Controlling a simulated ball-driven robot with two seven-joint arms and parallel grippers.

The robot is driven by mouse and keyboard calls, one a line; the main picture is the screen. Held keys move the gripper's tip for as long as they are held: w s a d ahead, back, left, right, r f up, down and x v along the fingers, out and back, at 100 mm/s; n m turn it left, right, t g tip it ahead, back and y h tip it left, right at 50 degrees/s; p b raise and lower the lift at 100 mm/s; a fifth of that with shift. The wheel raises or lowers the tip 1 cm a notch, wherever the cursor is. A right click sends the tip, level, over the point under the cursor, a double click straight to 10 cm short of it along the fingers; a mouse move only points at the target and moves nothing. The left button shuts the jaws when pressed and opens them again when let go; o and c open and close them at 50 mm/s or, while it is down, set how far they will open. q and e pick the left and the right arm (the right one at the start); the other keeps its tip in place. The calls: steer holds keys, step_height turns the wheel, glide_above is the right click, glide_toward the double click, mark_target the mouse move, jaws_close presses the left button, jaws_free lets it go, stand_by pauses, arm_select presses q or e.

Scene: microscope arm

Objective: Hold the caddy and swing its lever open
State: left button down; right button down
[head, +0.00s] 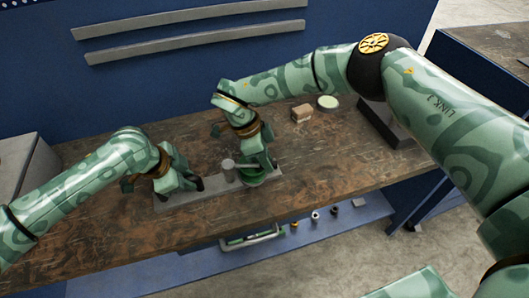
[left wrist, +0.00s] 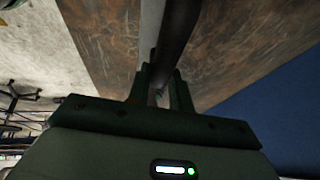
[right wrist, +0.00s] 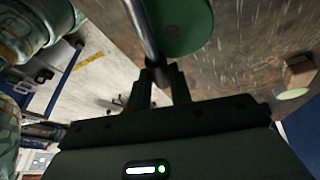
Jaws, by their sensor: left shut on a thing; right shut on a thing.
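The caddy (head: 215,193) is a long grey flat body on the brown workbench, with a short grey cylinder (head: 228,168) standing on it. My left gripper (head: 197,187) is shut on the caddy near its left end; the left wrist view shows the fingers (left wrist: 158,85) around a grey and dark bar. A green disc (head: 258,178) is at the caddy's right end, partly hidden by my right gripper (head: 270,166). In the right wrist view, the fingers (right wrist: 157,78) are shut on the end of a metal rod, the lever (right wrist: 141,28), beside the green disc (right wrist: 185,28).
A small cardboard-coloured box (head: 301,113) and a round pale-green-topped thing (head: 327,102) stand behind at the right. A dark block (head: 385,125) lies further right. Small parts (head: 315,215) sit on a blue shelf below the bench's front edge. The bench front right is clear.

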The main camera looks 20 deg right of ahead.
arm_select(q)
steer(key=shift+d, duration=0.1)
arm_select(e)
steer(key=s+a+m+g+y, duration=0.1)
steer(key=s+a+m+y, duration=0.4)
steer(key=m, duration=0.9)
steer(key=shift+s+a+f+y, duration=0.2)
steer(key=shift+s+a+y, duration=0.2)
steer(key=shift+s+a, duration=1.1)
steer(key=shift+w+a, duration=0.35)
steer(key=shift+w, duration=0.05)
arm_select(q)
steer(key=shift+s, duration=0.1)
arm_select(e)
steer(key=c, duration=1.3)
jaws_free()
steer(key=shift+s, duration=0.1)
steer(key=shift+o, duration=0.2)
